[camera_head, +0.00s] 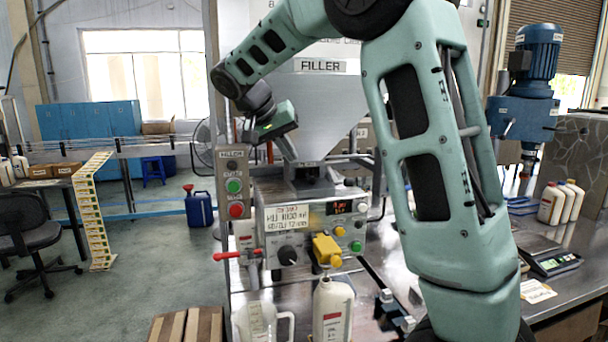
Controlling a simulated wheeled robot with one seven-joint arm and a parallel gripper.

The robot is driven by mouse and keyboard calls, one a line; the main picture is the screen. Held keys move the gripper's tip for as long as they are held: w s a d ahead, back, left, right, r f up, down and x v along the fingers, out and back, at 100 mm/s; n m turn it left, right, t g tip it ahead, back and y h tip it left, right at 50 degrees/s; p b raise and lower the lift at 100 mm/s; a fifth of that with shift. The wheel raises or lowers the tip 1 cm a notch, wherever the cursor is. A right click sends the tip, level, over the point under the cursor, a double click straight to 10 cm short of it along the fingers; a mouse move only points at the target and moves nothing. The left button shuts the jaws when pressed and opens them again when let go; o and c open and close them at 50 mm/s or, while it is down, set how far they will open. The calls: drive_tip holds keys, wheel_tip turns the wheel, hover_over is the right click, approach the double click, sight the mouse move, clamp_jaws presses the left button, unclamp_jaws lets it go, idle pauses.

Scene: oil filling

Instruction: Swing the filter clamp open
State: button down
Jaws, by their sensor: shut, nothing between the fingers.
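No part can be made out for certain as the filter clamp. The filler machine (335,85) has a large grey hopper over a front panel (287,219) with buttons and a dial. A red-handled lever (238,256) sticks out at the panel's left side, and a yellow block (327,249) sits at its lower front, above a white bottle (333,312). My gripper (291,156) is shut and empty, in front of the hopper's lower left slope and above the panel. Its fingers are small and partly hard to tell from the machine behind. My arm hides the machine's right side.
A control post (235,190) with green and red buttons stands left of the panel. A clear jug (262,322) is beside the bottle. A scale (552,262), white bottles (562,203) and a blue motor unit (537,60) are on the right. Floor at left is partly free.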

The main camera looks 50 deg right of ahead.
drive_tip(key=s+d+f+p, duration=0.3)
drive_tip(key=d+f+p, duration=0.3)
drive_tip(key=d+f, duration=0.2)
drive_tip(key=shift+s+d, duration=0.25)
drive_tip(key=shift+d, duration=0.15)
